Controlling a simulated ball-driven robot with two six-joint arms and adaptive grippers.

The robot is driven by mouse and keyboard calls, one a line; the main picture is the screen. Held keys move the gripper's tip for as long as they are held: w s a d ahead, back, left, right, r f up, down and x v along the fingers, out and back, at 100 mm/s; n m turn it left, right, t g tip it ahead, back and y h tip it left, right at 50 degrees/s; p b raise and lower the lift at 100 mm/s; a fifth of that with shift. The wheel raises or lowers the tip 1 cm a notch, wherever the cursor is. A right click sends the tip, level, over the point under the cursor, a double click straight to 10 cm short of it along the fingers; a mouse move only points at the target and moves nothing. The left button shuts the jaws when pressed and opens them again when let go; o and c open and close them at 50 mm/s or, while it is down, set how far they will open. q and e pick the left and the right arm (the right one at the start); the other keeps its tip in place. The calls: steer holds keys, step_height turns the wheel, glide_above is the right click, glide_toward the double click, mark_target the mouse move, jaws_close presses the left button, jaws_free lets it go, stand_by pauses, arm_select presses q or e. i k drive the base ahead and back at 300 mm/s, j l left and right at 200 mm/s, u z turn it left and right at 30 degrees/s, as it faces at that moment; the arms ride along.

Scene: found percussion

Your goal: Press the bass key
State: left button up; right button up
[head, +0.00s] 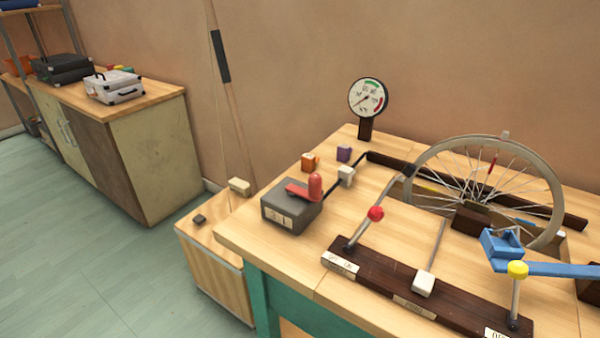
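No key bears a readable name, so I cannot tell for certain which is the bass key. In the head view, a low wooden box (215,277) stands left of the workbench, with a tall pole (219,55) rising behind it. On the bench, a dark wooden strip (378,277) carries labels and levers: one with a red knob (376,213), one with a white block (424,283), one with a yellow knob (517,268). Neither gripper is in view.
The workbench (262,236) also holds a grey box with a red lever (291,205), a dial gauge (368,97), a spoked wheel (489,186) and a blue bar (560,270). A cabinet (150,165) with cases stands at the left wall. The green floor (90,250) is clear.

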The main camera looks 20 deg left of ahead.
mark_target(200, 219)
steer(key=j+u, duration=0.15)
steer(key=u, duration=1.05)
